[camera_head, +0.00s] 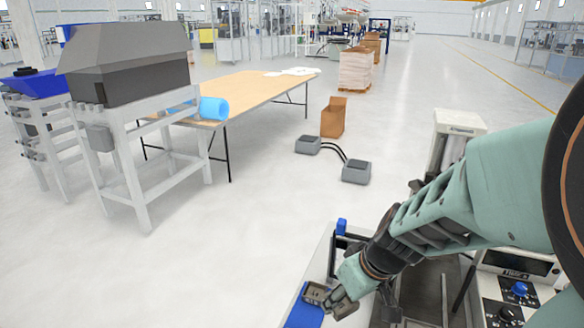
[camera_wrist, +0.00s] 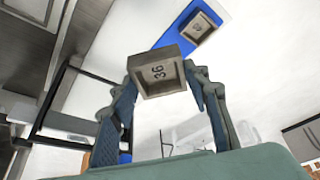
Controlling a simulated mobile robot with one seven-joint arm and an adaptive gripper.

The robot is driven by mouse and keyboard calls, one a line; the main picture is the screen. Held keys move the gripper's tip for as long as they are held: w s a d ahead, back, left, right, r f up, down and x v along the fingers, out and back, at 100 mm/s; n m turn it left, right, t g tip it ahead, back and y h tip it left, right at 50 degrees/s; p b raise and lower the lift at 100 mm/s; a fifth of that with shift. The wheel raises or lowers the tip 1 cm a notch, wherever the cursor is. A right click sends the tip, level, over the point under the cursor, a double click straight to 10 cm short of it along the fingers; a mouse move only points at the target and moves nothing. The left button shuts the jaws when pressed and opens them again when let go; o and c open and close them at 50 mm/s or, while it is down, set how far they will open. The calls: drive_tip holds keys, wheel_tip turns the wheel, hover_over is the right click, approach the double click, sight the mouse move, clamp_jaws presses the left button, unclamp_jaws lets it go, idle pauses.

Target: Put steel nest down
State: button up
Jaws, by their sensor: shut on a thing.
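My gripper (camera_wrist: 160,80) is shut on a grey steel nest marked 36 (camera_wrist: 157,72). The nest sits between the two fingertips in the wrist view, with its marked recess facing the camera. A second, similar steel nest (camera_wrist: 198,29) lies on a blue strip (camera_wrist: 173,38) beyond it and looks apart from the held one. In the head view my gripper (camera_head: 338,299) is low at the bottom, over or beside the blue strip (camera_head: 303,315). A small steel nest (camera_head: 316,291) shows there at the fingers; I cannot tell which of the two it is.
A white workbench surface (camera_head: 319,263) carries the blue strip. A dark frame with a blue top (camera_head: 341,227) stands close behind my gripper. A control panel with a blue knob (camera_head: 519,289) is at the right. A wooden table (camera_head: 255,92) and grey machine (camera_head: 130,65) stand farther away.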

drive_tip(key=w+d+r+m+h, duration=0.2)
drive_tip(key=w+r+m, duration=0.2)
drive_tip(key=w+m, duration=0.2)
drive_tip(key=shift+w+d+t, duration=0.15)
drive_tip(key=shift+d+t, duration=0.15)
drive_tip(key=shift+d, duration=0.1)
